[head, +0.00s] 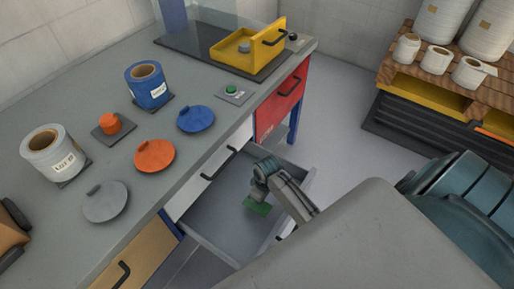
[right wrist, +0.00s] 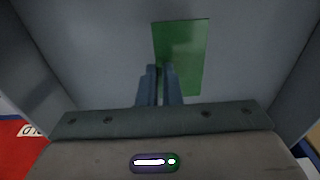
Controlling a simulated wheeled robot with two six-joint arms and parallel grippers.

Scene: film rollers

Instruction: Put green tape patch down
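The green tape patch (head: 257,208) is a thin, flat piece low inside the open drawer (head: 218,213). My right gripper (head: 259,192) reaches down into the drawer directly above it. In the right wrist view, the two fingers of my right gripper (right wrist: 160,68) are almost together, with the patch (right wrist: 183,50) at their tips, its left edge running between them. It extends ahead and to the right of the fingers. I cannot tell whether its lower edge touches the drawer floor. My left gripper is not in view.
The drawer walls rise close on both sides. On the grey bench (head: 105,240) stand a white roll (head: 50,160), a blue roll (head: 148,90), an orange knob (head: 110,123), several round lids and a yellow box (head: 232,54). A shelf with white rolls (head: 437,58) stands at the right.

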